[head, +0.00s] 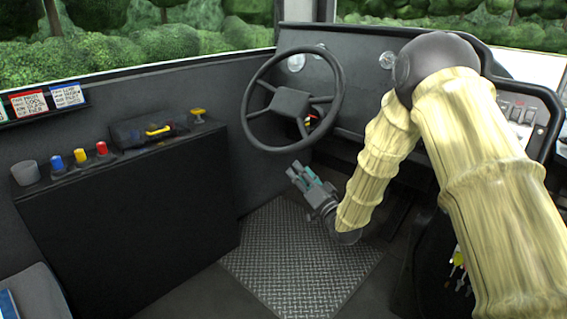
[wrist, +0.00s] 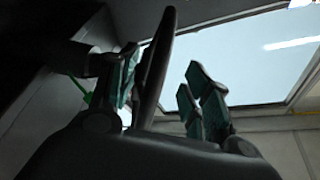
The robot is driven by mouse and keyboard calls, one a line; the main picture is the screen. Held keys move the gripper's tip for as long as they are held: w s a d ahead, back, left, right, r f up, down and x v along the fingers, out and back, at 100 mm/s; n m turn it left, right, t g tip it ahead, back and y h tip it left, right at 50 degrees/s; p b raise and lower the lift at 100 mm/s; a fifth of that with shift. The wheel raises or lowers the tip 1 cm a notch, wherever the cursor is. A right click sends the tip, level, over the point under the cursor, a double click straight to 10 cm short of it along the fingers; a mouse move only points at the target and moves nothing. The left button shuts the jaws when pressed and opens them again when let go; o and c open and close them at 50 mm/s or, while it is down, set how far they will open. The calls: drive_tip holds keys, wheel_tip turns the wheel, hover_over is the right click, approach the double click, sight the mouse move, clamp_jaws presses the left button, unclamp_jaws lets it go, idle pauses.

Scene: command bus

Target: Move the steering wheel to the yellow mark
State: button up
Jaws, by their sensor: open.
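The black steering wheel (head: 289,102) stands upright and tilted in front of the dashboard in the head view. My gripper (head: 300,174) is open just below the wheel's lower rim. In the wrist view, a dark curved bar that looks like the wheel rim (wrist: 157,64) passes between the spread teal-padded fingers of my gripper (wrist: 165,82). It is closer to the left finger; I cannot tell whether they touch. A small red and yellow patch (head: 311,121) shows behind the wheel's lower right; I cannot tell whether it is the yellow mark.
The dashboard (head: 355,72) is behind the wheel. The metal floor plate (head: 295,265) below is clear.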

sight(283, 149)
drive_tip(key=shift+y, duration=0.3)
drive_tip(key=b+x, duration=0.3)
drive_tip(key=x, duration=0.8)
drive_tip(key=shift+r+b, duration=0.25)
drive_tip(key=shift+b, duration=0.05)
clamp_jaws()
